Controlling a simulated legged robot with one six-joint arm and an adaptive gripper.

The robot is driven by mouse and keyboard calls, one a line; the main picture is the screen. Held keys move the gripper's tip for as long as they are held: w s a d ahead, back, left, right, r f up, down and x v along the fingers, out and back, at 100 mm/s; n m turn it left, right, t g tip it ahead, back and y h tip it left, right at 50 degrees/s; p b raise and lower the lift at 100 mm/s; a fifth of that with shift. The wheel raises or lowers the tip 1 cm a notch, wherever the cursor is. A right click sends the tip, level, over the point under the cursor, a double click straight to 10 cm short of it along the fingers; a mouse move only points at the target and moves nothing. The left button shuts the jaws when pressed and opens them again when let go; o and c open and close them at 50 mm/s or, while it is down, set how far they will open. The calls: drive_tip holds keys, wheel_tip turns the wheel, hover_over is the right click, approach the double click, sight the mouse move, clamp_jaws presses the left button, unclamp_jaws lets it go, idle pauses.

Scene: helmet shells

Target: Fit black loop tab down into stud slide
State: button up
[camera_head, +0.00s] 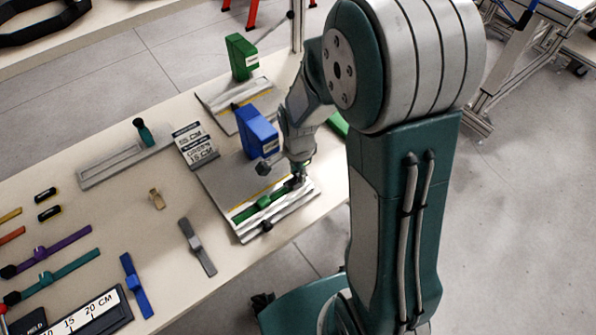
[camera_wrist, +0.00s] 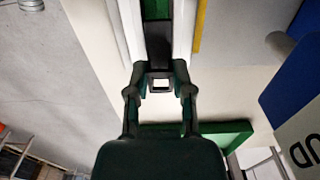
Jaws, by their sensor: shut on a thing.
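The black loop tab (camera_wrist: 160,60) is the dark end of a green strap (camera_head: 263,202), with a square opening at its tip in the wrist view. The strap lies along a channel between two pale rails (camera_head: 278,210) on a grey board (camera_head: 222,186). My gripper (camera_head: 298,178) is at the channel's right end; in the wrist view its two fingers (camera_wrist: 160,92) are shut on the black loop tab, one each side of the opening. The blue block (camera_head: 257,130) on the board carries a label ending in "UD" in the wrist view (camera_wrist: 300,110). I cannot tell the stud itself apart.
A green block (camera_head: 241,56) stands on a similar board behind. A grey slotted plate (camera_head: 125,163), a grey clip strap (camera_head: 197,247) and a blue one (camera_head: 135,285) lie left. Other straps and a length gauge (camera_head: 90,315) lie farther left. The table edge is close on the right.

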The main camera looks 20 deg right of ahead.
sight(298, 174)
drive_tip(key=shift+f, duration=0.75)
drive_tip(key=o, duration=0.9)
wheel_tip(298, 174, up, 12)
idle(0.7)
drive_tip(key=s+r+n+t, duration=0.5)
drive_tip(key=s+r+n, duration=0.7)
drive_tip(key=s+n, duration=0.2)
drive_tip(key=shift+r+t, duration=0.3)
drive_tip(key=shift+r, duration=0.1)
